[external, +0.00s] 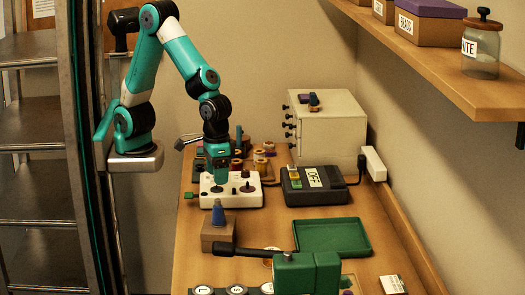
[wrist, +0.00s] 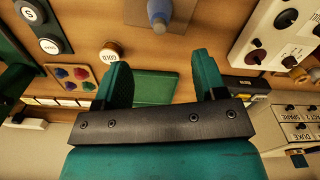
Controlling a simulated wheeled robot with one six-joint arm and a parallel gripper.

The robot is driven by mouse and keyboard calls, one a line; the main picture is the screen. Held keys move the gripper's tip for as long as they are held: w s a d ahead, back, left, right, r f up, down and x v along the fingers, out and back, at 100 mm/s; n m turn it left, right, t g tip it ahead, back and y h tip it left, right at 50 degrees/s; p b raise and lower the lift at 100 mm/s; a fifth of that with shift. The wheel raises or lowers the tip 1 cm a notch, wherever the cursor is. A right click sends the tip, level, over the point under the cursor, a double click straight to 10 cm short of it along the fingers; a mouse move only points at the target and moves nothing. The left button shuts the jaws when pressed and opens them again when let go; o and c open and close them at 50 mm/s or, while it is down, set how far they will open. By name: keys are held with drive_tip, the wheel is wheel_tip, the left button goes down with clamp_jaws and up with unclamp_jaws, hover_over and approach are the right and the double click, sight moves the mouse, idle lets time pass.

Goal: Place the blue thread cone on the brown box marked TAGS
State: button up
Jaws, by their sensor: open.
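The blue thread cone (external: 218,212) stands upright on top of a small brown box (external: 214,235) at the near left of the table. No TAGS mark can be read on this box. In the wrist view the cone (wrist: 160,14) is at the top edge, partly cut off, over the brown box (wrist: 136,14). My gripper (external: 218,189) is above and beyond the cone in the external view. In the wrist view my gripper (wrist: 162,65) has its fingers apart with nothing held between them, and the cone is clear of both.
A white control panel (external: 207,199) lies behind the box. A black lever (external: 250,251) from a green device (external: 308,274) reaches across in front of it. A green tray (external: 333,238) and a dark OFF unit (external: 293,195) are to the right. A shelf (external: 440,75) overhangs the right side.

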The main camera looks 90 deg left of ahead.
drive_tip(key=shift+r, duration=0.4)
drive_tip(key=shift+w+a, duration=0.15)
drive_tip(key=shift+a, duration=0.15)
drive_tip(key=w+a+r+n+t+y, duration=0.1)
drive_tip(key=a+r, duration=0.2)
drive_tip(key=a, duration=0.8)
drive_tip(key=w+a+r+n+y, duration=0.1)
drive_tip(key=w+a+r, duration=0.15)
drive_tip(key=a, duration=0.75)
drive_tip(key=s+a+r+n+y, duration=0.1)
drive_tip(key=s+a+r, duration=0.1)
drive_tip(key=s+a, duration=0.4)
drive_tip(key=s+a+r+n+g+y, duration=0.1)
drive_tip(key=s+a, duration=0.5)
drive_tip(key=a, duration=0.4)
drive_tip(key=shift+r, duration=0.35)
